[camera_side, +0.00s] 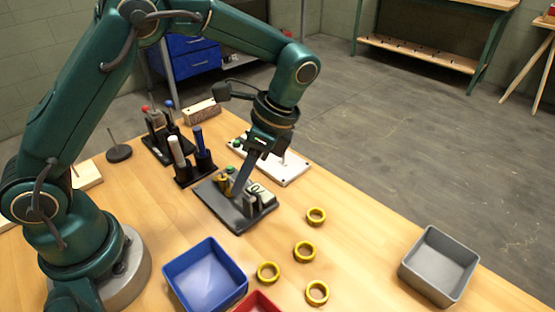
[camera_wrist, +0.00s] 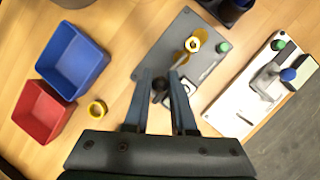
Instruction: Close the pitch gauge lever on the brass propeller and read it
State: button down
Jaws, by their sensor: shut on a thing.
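The dark grey plate (camera_side: 213,200) stands mid-table and carries a small brass propeller (camera_side: 222,180); in the wrist view the plate (camera_wrist: 205,30) shows with the brass part (camera_wrist: 192,44) and a pale gauge body (camera_wrist: 188,87). My gripper (camera_side: 238,193) reaches down to this plate. In the wrist view, my gripper (camera_wrist: 161,76) has its fingers on either side of a dark knob (camera_wrist: 158,86), apparently the gauge lever's end. The gripper is shut on it. The fingers hide part of the gauge. The reading is too small to make out.
A white board (camera_side: 290,171) lies behind the plate, and a black holder (camera_side: 196,172) with upright pens beside it. Blue (camera_side: 205,277), red (camera_side: 258,304) and grey (camera_side: 438,264) bins stand in front. Several yellow rings (camera_side: 304,251) lie on the otherwise clear wood between them.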

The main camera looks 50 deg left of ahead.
aim_at(247, 195)
jog(key=y, duration=0.1)
jog(key=d+y, duration=0.1)
jog(key=y, duration=0.2)
jog(key=shift+d+r+n, duration=0.25)
jog(key=shift+d+n, duration=0.05)
jog(key=shift+d, duration=0.05)
jog(key=c, duration=0.7)
grip_release()
jog(key=shift+c, duration=0.2)
jog(key=shift+r, duration=0.6)
jog(key=r, duration=0.3)
jog(key=shift+a+r, duration=0.2)
jog(key=shift+a, duration=0.1)
jog(key=s+a+r, duration=0.3)
jog(key=a+r, duration=0.3)
jog(key=a, duration=0.4)
jog(key=shift+a+r, duration=0.25)
jog(key=shift+a, duration=0.1)
